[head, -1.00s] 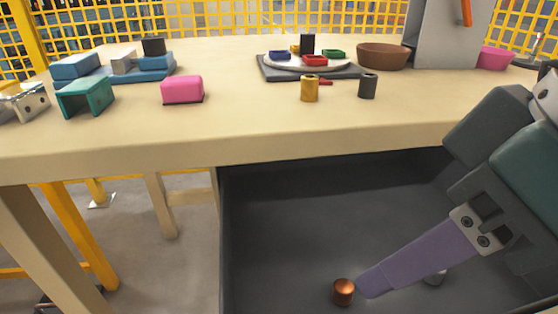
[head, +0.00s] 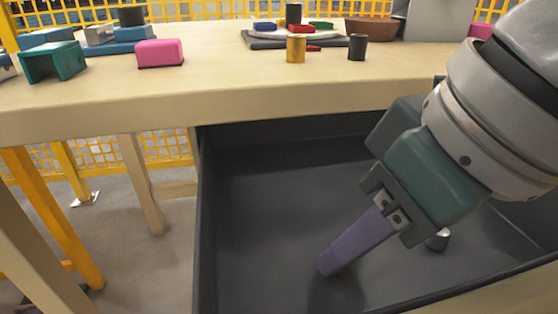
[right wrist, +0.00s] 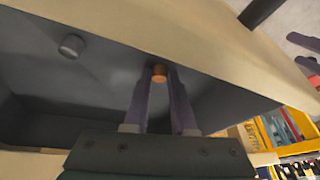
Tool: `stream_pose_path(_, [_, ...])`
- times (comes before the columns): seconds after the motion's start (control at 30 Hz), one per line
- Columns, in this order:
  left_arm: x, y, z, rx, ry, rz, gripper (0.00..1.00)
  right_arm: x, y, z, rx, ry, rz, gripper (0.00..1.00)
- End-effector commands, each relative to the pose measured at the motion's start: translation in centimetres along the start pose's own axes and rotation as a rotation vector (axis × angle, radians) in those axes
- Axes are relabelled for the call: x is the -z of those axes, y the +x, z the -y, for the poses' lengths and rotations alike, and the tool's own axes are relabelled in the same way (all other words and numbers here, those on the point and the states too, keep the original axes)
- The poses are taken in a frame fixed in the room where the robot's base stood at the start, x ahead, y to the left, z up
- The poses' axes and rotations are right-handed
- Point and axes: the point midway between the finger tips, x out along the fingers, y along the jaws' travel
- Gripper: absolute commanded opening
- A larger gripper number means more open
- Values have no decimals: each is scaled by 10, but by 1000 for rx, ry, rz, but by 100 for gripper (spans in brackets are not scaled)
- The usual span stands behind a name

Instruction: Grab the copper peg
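The copper peg (right wrist: 159,73) shows in the right wrist view as a small copper-orange cylinder between the tips of my right gripper's purple fingers. In the head view it is out of sight, apparently behind the fingers. My right gripper (head: 328,268) points down and left into the dark grey bin; in the right wrist view its fingers (right wrist: 160,80) stand apart on either side of the peg. They are close to its sides, and I see no clear grip. My left gripper is not in view.
A silver peg (head: 438,239) stands in the dark bin (head: 255,215), right of my gripper; it also shows in the right wrist view (right wrist: 71,46). The beige table (head: 230,95) overhangs behind, bearing a pink block (head: 160,53), a yellow cylinder (head: 296,49) and a dark cylinder (head: 357,47).

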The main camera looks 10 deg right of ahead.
Motion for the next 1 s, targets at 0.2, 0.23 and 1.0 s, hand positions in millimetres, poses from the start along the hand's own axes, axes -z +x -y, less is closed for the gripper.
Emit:
stream_pose_path(0.2, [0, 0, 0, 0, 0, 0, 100, 0, 0, 0, 0, 0, 0, 0])
stream_pose_path(0.23, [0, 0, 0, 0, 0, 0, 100, 0, 0, 0, 0, 0, 0, 0])
stream_pose_path(1.0, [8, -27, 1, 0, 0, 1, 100, 18, -41, 4, 0, -1, -4, 0])
